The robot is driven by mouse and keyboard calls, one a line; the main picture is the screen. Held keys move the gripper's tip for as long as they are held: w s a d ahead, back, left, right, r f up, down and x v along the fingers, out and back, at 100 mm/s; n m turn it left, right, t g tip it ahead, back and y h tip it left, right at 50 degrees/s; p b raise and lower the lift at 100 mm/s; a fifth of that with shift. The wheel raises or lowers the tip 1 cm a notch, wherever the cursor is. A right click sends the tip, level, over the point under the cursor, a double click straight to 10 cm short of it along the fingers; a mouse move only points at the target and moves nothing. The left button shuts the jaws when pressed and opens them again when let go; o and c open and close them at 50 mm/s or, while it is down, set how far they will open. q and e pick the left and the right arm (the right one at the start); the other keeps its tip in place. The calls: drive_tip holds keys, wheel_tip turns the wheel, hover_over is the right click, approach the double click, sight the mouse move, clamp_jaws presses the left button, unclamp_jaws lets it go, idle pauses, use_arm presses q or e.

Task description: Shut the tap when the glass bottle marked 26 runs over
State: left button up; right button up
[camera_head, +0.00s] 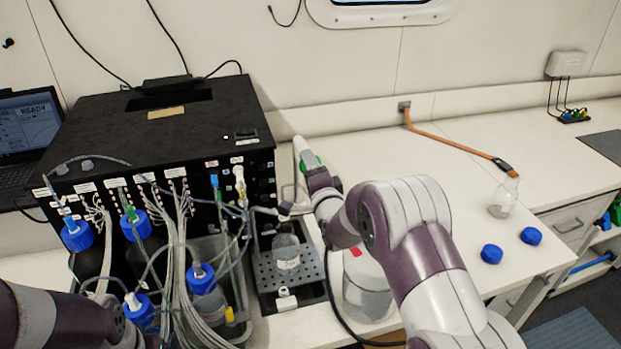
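A clear glass bottle (286,252) with a pale label stands upright on a perforated dark tray (266,281) at the front right of the black instrument. The label is too small to read surely, though it looks like a 26. A small tap (285,208) on a short spout sits just above the bottle's mouth. I cannot make out a water level or any overflow. My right gripper (294,200) is at the tap, with its fingers too small and partly hidden to judge. My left arm enters at the lower left, and its gripper does not show.
A black instrument (150,130) with many tubes and several blue-capped bottles fills the left. A large clear container (367,290) stands beneath my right arm. A flask (503,198) and two blue caps (491,254) are on the right bench, which is mostly clear.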

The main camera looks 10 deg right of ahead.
drive_tip(key=shift+f+m+b, duration=0.15)
drive_tip(key=shift+m+b, duration=0.4)
drive_tip(key=shift+m, duration=0.25)
drive_tip(key=o, duration=1)
drive_tip(key=shift+c, duration=0.2)
drive_tip(key=shift+s+d, duration=0.1)
drive_tip(key=shift+s, duration=0.25)
drive_tip(key=s+b, duration=0.2)
drive_tip(key=s, duration=0.5)
